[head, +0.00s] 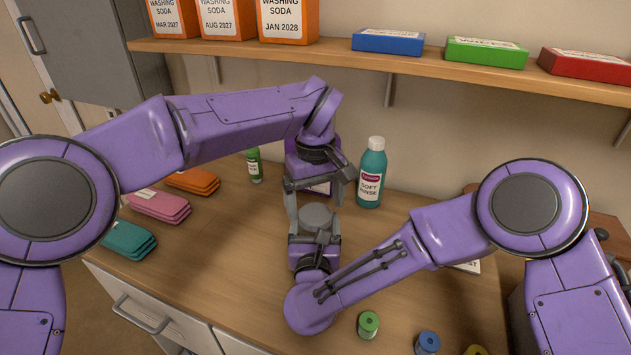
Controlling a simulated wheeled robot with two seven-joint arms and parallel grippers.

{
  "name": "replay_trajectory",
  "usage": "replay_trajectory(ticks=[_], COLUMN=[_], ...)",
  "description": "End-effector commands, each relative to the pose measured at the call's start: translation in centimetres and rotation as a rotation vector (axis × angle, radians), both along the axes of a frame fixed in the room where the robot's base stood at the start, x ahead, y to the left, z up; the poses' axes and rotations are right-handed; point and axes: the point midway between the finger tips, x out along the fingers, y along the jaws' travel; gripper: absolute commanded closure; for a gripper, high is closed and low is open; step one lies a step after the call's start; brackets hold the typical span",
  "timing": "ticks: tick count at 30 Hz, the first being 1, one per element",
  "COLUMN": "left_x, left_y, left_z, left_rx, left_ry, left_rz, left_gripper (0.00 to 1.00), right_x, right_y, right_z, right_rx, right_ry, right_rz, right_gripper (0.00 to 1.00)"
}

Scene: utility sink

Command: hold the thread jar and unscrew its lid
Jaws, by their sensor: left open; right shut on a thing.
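The thread jar shows mainly as its round grey lid (317,214), upright near the middle of the counter. Its body is largely hidden by my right gripper (315,241), which comes from the front and is shut on the jar below the lid. My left gripper (318,199) points down from above, with its fingers open and spread over the lid. I cannot tell whether the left fingers touch the lid.
A teal soft rinse bottle (371,175) and a small green bottle (254,166) stand behind. Folded cloth stacks (158,205) lie left. Small green (368,324) and blue (428,342) round items sit at the front right. A shelf (340,56) runs above.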

Motion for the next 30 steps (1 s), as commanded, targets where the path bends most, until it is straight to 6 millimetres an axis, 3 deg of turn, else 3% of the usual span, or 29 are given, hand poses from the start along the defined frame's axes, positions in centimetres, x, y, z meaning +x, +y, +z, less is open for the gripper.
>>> replay_trajectory(ticks=[4,12,13,18,26,30], left_x=[0.0,0.0,0.0,0.0,0.0,0.0], left_y=[0.0,0.0,0.0,0.0,0.0,0.0], left_z=[-1.6,-2.0,-2.0,-2.0,-1.9,-1.9], left_rx=[0.001,0.000,0.000,0.000,-0.001,-0.002], left_ry=[0.000,0.000,0.000,0.000,0.000,0.000], left_rz=[0.000,0.002,0.002,0.002,0.010,0.174], left_gripper=[0.05,0.05,0.08,0.63,0.65,0.65], right_x=[0.0,0.0,0.0,0.0,0.0,0.0], right_y=[0.0,0.0,0.0,0.0,0.1,0.1], right_z=[0.1,0.1,0.1,0.1,0.1,0.1], right_rx=[0.001,0.001,0.001,0.001,0.000,0.000], right_ry=[-0.001,-0.001,-0.001,-0.001,-0.001,-0.001], right_rz=[0.000,0.000,0.000,0.000,0.002,0.003], right_gripper=[1.00,1.00,1.00,1.00,1.00,1.00])
